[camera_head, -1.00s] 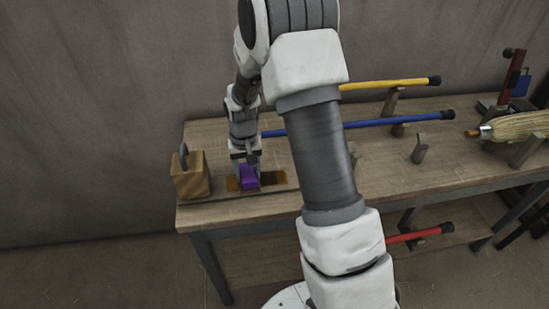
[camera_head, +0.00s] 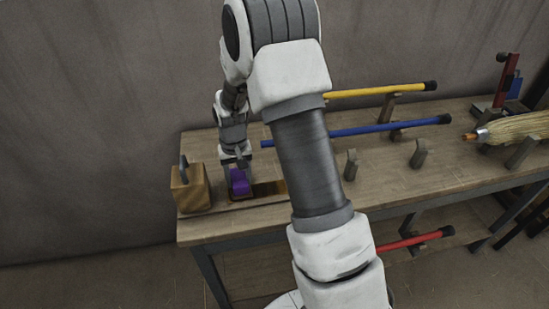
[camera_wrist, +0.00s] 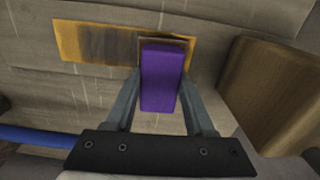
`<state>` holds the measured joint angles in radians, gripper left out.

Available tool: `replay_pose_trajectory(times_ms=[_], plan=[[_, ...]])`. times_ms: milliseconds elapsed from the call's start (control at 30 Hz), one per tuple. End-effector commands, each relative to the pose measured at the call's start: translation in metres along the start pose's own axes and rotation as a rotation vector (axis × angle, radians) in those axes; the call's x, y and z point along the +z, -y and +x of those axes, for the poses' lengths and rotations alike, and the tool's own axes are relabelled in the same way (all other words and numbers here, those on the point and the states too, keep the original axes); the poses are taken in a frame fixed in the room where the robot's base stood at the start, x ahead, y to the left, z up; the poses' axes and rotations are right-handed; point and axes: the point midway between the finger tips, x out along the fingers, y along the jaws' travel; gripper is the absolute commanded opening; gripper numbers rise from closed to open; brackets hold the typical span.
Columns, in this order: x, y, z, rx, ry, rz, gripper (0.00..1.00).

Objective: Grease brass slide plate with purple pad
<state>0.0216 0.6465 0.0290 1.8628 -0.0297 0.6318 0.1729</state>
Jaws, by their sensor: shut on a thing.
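The purple pad (camera_head: 239,183) is a small block held between the two fingers of my gripper (camera_head: 237,168). The wrist view shows the pad (camera_wrist: 162,76) upright between the fingers (camera_wrist: 162,90), over one end of the brass slide plate (camera_wrist: 70,41). The plate is a flat golden strip with a darker patch along its middle. In the head view the plate (camera_head: 272,188) shows to the right of the pad, partly hidden by my arm. The pad appears to touch the plate, but its contact face is hidden.
A wooden block with a dark handle (camera_head: 190,188) stands close left of the pad. A yellow pole (camera_head: 375,90) and a blue pole (camera_head: 385,128) rest on supports behind. A straw broom head (camera_head: 515,130) lies at the right.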

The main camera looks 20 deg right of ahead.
Motion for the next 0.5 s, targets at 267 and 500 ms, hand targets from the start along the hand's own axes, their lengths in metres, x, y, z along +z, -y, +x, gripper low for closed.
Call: replay_pose_trajectory(times_ms=[267,500], plan=[[-0.001,-0.001,-0.038,0.0,-0.001,0.0,0.1],[-0.002,-0.001,-0.06,0.0,-0.002,0.0,0.1]])
